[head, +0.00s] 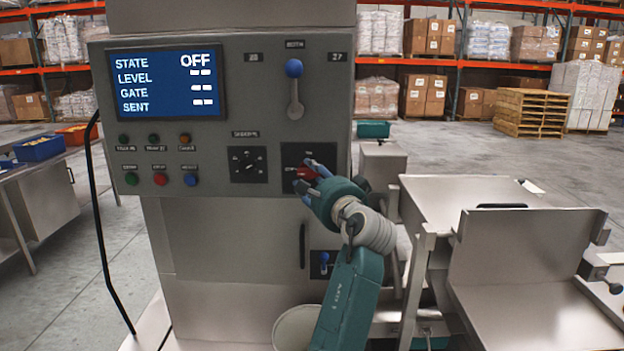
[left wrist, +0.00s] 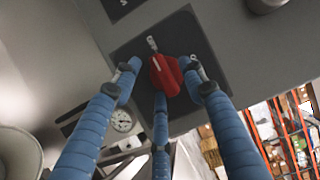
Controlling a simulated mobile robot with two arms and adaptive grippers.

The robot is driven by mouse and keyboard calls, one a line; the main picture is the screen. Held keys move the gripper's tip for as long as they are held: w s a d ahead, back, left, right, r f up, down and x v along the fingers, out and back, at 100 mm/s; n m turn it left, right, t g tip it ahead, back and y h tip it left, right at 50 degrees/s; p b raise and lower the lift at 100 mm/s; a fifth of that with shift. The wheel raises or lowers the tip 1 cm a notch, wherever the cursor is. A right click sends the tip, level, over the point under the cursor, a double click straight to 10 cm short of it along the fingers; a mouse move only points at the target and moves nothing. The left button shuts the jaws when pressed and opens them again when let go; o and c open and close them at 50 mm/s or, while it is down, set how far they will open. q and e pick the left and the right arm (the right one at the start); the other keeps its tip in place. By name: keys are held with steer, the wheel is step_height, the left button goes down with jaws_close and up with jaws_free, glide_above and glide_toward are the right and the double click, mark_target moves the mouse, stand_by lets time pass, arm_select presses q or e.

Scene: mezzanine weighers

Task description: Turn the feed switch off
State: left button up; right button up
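The feed switch is a red rotary knob (head: 306,174) on a dark square plate, low on the right of the grey control panel. In the left wrist view the red knob (left wrist: 165,76) has a white line toward the upper pale mark on its plate. My left gripper (head: 318,178) is at the knob, its blue fingers around it. In the left wrist view the gripper (left wrist: 161,76) has a gap at its left finger; the right fingertip is close to or touching the knob. The screen (head: 167,84) reads STATE OFF. My right gripper is not in view.
A blue-knobbed lever (head: 294,88) is above the switch, and a black dial (head: 248,164) is to its left. Small coloured buttons (head: 160,179) are at the panel's lower left. Steel weighing tables (head: 470,195) stand to the right. A round pale container (head: 298,328) is below.

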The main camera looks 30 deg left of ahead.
arm_select(q)
steer(key=shift+d, duration=0.2)
steer(key=v, duration=0.7)
steer(key=shift+f, duration=0.1)
stand_by(0.3)
